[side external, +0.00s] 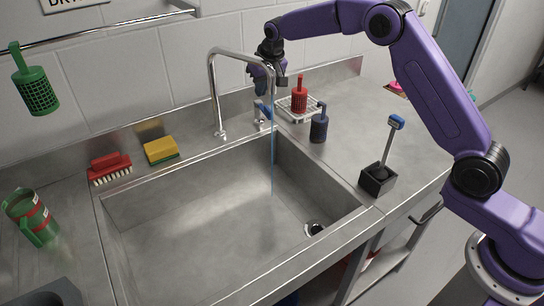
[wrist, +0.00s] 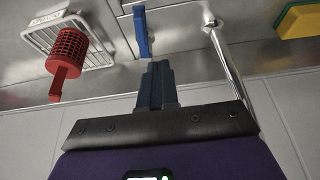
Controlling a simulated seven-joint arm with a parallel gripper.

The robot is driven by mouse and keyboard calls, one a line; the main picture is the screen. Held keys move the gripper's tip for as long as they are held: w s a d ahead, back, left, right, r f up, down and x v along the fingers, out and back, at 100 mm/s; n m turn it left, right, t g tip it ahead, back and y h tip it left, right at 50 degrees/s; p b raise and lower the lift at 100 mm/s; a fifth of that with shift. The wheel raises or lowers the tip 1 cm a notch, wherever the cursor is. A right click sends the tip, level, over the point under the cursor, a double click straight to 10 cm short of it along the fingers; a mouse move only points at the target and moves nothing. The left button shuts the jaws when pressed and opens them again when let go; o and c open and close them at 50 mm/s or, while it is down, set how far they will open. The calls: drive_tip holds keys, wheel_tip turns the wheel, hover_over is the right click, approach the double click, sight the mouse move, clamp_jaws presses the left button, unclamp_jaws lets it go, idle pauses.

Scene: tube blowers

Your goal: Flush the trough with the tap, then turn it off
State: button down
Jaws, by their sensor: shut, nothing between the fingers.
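The steel trough (side external: 190,225) is a wide basin with a drain (side external: 314,228) at its right end. The arched metal tap (side external: 212,90) rises behind it, and a thin blue stream (side external: 273,150) falls from its spout into the trough. The tap's blue lever (side external: 263,109) stands upright on the back ledge; it also shows in the wrist view (wrist: 141,32). My gripper (side external: 261,90) is shut and empty, just above the lever and behind the spout. In the wrist view its fingertips (wrist: 157,66) point towards the lever; I cannot tell whether they touch it.
A red basket (side external: 299,97) on a white rack, a dark blue cup (side external: 319,125) and a brush in a black holder (side external: 377,180) stand right of the trough. A red brush (side external: 109,168) and a yellow-green sponge (side external: 160,150) lie on the back ledge.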

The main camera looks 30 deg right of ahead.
sight(268, 108)
drive_tip(key=shift+a, duration=0.2)
drive_tip(key=c, duration=1.2)
unclamp_jaws()
drive_tip(key=shift+s+r, duration=0.1)
drive_tip(key=shift+s, duration=0.1)
drive_tip(key=shift+o, duration=0.2)
drive_tip(key=f, duration=0.2)
drive_tip(key=d+f+m, duration=0.1)
drive_tip(key=f, duration=0.1)
drive_tip(key=d+f+m, duration=0.1)
drive_tip(key=f, duration=0.1)
drive_tip(key=shift+s+d+f+h, duration=0.1)
drive_tip(key=shift+s+f+h, duration=0.1)
drive_tip(key=shift+s+h, duration=0.15)
clamp_jaws()
